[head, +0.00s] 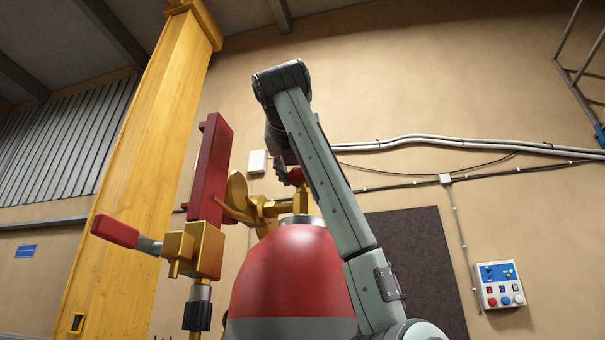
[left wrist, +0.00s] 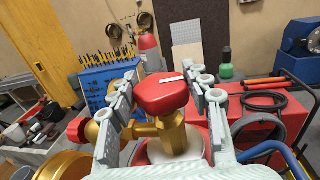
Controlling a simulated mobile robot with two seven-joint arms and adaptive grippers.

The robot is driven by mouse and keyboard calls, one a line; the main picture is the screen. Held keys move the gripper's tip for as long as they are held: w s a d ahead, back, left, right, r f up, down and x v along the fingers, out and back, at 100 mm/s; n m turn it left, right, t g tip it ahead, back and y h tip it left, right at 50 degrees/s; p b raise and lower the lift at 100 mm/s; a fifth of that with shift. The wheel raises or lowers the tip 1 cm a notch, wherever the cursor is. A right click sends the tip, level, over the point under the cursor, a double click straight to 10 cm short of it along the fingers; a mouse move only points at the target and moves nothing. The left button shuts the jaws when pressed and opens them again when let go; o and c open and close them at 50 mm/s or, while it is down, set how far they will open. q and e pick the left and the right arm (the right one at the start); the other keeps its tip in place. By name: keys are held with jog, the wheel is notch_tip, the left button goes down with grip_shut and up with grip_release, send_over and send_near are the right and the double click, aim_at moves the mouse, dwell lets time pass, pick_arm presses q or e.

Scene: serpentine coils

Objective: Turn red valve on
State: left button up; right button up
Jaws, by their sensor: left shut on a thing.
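The red valve knob (left wrist: 163,97) sits on a brass valve body (left wrist: 174,133) in the left wrist view. My left gripper (left wrist: 164,78) has one finger on each side of the knob and is shut on it. In the head view the knob (head: 295,175) is a small red patch, mostly hidden by my left gripper (head: 287,158). The brass valve (head: 256,208) stands on top of a red cylinder (head: 288,265) with a grey lower band. My right gripper is in neither view.
Left of the cylinder are a brass fitting (head: 196,250) with a red-handled lever (head: 115,231) and an upright red bar (head: 210,170). A yellow column (head: 140,150) stands behind them. A blue tool rack (left wrist: 98,80) and red cabinet (left wrist: 262,118) lie beyond.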

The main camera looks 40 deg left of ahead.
pick_arm(q)
jog(key=n+g+y, duration=0.3)
jog(key=g, duration=0.1)
jog(key=n+g+y, duration=0.3)
jog(key=n+g, duration=0.1)
jog(key=g, duration=0.1)
jog(key=shift+w, duration=0.1)
jog(key=n+g, duration=0.3)
jog(key=g, duration=0.1)
jog(key=n+g, duration=0.3)
jog(key=g, duration=0.2)
jog(key=shift+y, duration=0.4)
jog(key=shift+g, duration=0.4)
jog(key=o, duration=1.2)
jog(key=shift+t, duration=0.5)
